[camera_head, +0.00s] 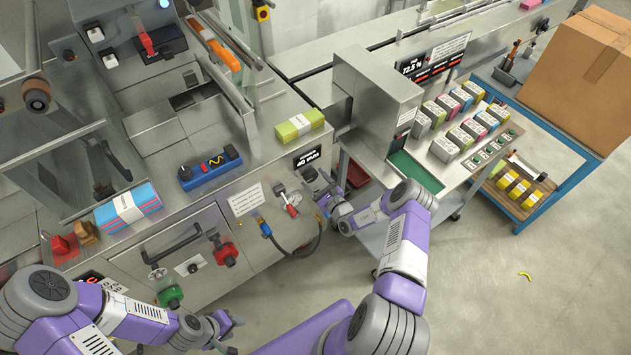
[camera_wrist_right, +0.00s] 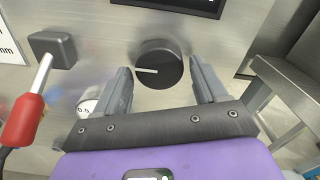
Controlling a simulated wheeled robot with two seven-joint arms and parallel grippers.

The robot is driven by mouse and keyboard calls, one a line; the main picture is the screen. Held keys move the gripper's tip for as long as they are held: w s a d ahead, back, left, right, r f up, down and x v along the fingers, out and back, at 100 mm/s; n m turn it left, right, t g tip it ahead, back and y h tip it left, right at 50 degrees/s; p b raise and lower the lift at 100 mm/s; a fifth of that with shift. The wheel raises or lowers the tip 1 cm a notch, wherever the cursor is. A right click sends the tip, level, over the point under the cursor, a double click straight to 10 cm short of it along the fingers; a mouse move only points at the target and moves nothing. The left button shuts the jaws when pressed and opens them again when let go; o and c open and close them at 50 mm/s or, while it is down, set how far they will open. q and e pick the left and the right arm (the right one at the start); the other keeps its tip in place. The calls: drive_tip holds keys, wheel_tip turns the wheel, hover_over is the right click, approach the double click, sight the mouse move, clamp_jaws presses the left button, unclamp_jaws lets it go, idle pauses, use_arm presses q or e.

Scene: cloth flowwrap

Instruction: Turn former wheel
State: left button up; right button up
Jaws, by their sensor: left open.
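A round black knob (camera_wrist_right: 158,64) with a white pointer line sits on the steel front panel, below a dark display, and is the wheel nearest my right gripper. The pointer points to the left in the right wrist view. My right gripper (camera_wrist_right: 164,82) is open, with one finger on each side of the knob; I cannot tell whether either finger touches it. In the head view my right gripper (camera_head: 332,204) is at the panel's right end, where it partly hides the knob. My left gripper (camera_head: 228,328) is open and empty, low in front of the machine.
A red-handled lever (camera_wrist_right: 24,118) and a small gauge (camera_wrist_right: 88,106) sit left of the knob. A red handwheel (camera_head: 226,254) and a green knob (camera_head: 170,296) are further left on the panel. A steel cart (camera_head: 462,196) stands close on the right.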

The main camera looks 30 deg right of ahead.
drive_tip(key=shift+o, duration=0.9)
drive_tip(key=s, duration=0.7)
drive_tip(key=shift+s+d+p, duration=0.3)
drive_tip(key=shift+p, duration=0.05)
